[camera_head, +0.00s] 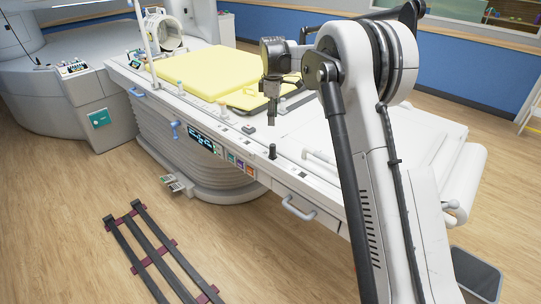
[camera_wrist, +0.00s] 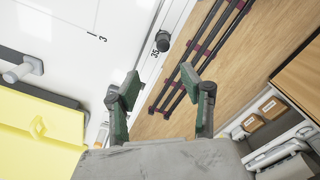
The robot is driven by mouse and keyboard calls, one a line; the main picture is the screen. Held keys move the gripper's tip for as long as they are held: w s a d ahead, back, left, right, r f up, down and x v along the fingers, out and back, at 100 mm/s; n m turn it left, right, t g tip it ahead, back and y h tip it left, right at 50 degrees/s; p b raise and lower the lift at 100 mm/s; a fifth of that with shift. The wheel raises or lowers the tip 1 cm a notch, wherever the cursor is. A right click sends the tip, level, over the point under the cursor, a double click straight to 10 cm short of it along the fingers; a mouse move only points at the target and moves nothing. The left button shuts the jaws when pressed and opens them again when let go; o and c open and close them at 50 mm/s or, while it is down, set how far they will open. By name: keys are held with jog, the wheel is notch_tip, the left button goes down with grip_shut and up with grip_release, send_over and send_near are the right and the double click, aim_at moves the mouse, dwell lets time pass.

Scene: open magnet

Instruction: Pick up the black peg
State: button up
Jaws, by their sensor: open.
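The black peg (camera_head: 272,152) stands upright on the near edge of the white table (camera_head: 330,125). In the wrist view the black peg (camera_wrist: 163,42) is seen from above as a dark round top near the number 35, ahead of the fingertips and roughly between their lines. My gripper (camera_head: 271,119) hangs above the table, pointing down, a little behind and above the peg in the head view. In the wrist view my gripper (camera_wrist: 160,82) has its two green-padded fingers spread wide with nothing between them. It is apart from the peg.
A yellow pad (camera_head: 210,72) covers the table's left part; it also shows in the wrist view (camera_wrist: 40,130). A grey fitting (camera_wrist: 20,72) stands on the table. A dark rail frame (camera_head: 150,250) lies on the floor.

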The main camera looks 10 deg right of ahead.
aim_at(273, 145)
notch_tip(273, 145, down, 9)
jog(key=shift+w+f, duration=0.1)
jog(key=shift+w, duration=0.05)
jog(key=shift+s+d+f+p, duration=0.1)
jog(key=shift+s+f+p, duration=0.15)
jog(key=shift+f, duration=1.05)
jog(key=shift+s+f+p, duration=0.2)
jog(key=shift+f, duration=1.1)
grip_shut()
